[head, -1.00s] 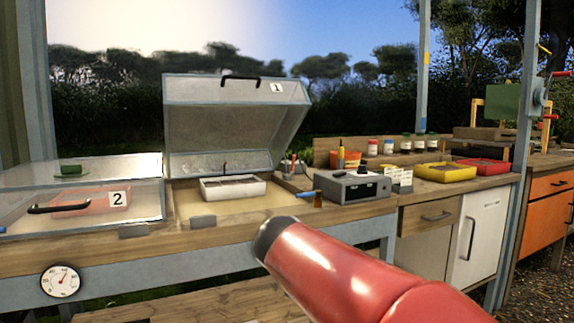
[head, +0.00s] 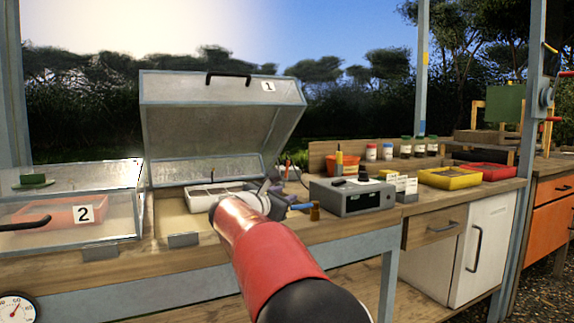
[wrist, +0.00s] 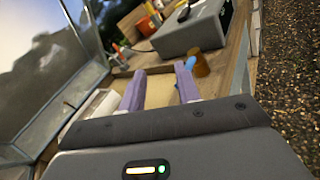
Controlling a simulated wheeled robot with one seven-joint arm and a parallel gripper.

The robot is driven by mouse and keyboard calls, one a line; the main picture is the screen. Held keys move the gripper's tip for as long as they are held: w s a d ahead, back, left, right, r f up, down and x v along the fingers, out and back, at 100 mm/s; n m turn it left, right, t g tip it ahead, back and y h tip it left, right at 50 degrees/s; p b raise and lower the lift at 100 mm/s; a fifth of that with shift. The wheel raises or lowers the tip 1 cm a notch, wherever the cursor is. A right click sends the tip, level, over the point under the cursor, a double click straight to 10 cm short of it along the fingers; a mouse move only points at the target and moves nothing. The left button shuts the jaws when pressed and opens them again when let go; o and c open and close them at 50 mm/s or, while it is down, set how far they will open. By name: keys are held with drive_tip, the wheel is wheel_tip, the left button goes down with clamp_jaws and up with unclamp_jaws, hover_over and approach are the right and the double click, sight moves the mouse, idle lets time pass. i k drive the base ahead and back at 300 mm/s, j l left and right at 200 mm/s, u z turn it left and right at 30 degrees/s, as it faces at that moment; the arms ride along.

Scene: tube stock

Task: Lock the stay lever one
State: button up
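The clear lid marked 1 (head: 205,120) stands raised over its open bay, which holds a white tray (head: 198,198). A small blue piece (head: 301,206), possibly the stay lever's grip, sits at the bay's right edge beside a brown cylinder (head: 315,211). Both also show in the wrist view, the blue piece (wrist: 191,62) just beyond the right finger and the brown cylinder (wrist: 201,66) to its right. My gripper (wrist: 158,75) is open and empty, its two purple fingers apart. In the head view my arm hides part of the bay and the lever's pivot cannot be made out.
A grey instrument box (head: 352,197) stands just right of the bay. Closed lid 2 (head: 118,215) is at the left. Jars (head: 405,146), a yellow tray (head: 448,178) and a red tray (head: 487,171) lie farther right on the bench.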

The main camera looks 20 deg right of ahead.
sight(285, 178)
drive_tip(key=i+l, duration=0.3)
drive_tip(key=i, duration=0.25)
drive_tip(key=i+l, duration=0.3)
drive_tip(key=i, duration=0.25)
